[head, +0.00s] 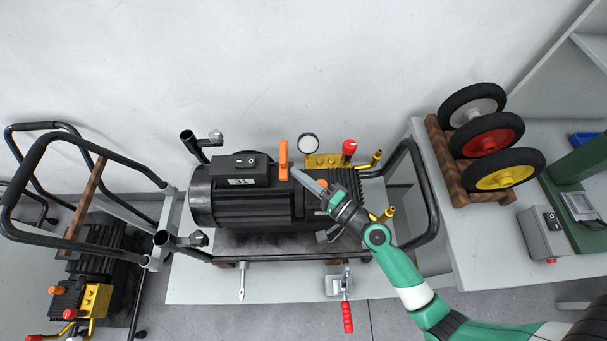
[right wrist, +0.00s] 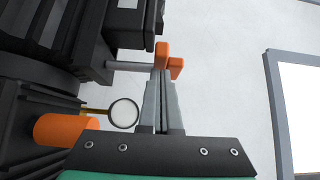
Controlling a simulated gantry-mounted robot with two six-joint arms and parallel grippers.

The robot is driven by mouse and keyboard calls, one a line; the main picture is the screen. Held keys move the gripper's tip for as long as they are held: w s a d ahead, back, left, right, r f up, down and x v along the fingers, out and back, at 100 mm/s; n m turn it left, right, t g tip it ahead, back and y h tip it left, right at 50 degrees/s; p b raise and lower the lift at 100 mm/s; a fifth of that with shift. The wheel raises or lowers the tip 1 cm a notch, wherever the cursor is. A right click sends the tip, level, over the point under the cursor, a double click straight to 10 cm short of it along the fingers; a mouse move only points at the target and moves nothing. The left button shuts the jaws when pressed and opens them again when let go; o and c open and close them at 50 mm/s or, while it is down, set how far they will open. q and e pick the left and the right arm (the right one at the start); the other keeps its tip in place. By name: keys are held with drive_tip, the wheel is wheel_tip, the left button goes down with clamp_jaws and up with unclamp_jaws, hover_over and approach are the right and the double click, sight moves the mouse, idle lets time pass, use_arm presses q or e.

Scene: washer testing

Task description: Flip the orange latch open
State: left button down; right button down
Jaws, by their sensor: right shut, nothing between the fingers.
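The orange latch (head: 283,160) stands upright on top of the black motor, just right of the switch box. In the right wrist view the orange latch (right wrist: 169,62) is right at my fingertips, at the end of a grey rod. My right gripper (head: 297,173) is shut and empty, its tips beside the latch's right side; it also shows in the right wrist view (right wrist: 164,78). I cannot tell whether the tips touch the latch. My left gripper is not in view.
The black motor (head: 203,205) sits in a tubular frame (head: 431,200) with a red knob (head: 349,147), brass fittings and a gauge (head: 308,143). A red-handled clamp (head: 347,316) is in front. Wheels (head: 486,142) stand on the right table. A second pump unit (head: 100,253) is at left.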

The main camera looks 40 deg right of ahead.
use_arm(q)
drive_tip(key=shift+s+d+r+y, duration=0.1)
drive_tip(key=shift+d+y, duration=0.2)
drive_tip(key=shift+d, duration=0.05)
use_arm(e)
drive_tip(key=shift+a, duration=0.6)
drive_tip(key=shift+d, duration=0.1)
